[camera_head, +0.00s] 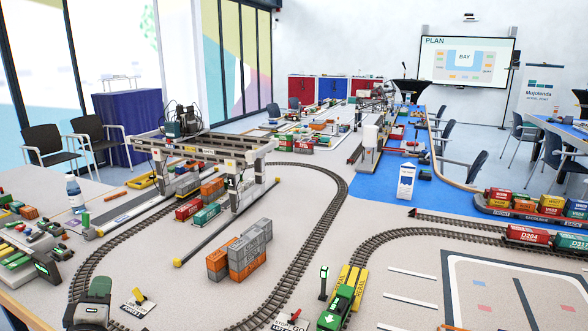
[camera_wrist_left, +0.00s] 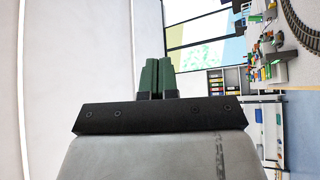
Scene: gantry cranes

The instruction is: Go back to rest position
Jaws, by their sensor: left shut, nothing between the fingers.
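My left gripper (camera_head: 97,287) shows at the lower left of the head view, near the table's front edge. In the left wrist view its two dark green fingers (camera_wrist_left: 157,76) are together, with nothing between them. The wrist view is turned sideways and shows the room, windows and part of the table off to the right.
A grey gantry crane (camera_head: 215,150) stands over the tracks, left of centre. Stacked grey and orange containers (camera_head: 240,252) stand in front of it. A green and yellow locomotive (camera_head: 343,300) is at the front edge. A bottle (camera_head: 75,194) stands at left.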

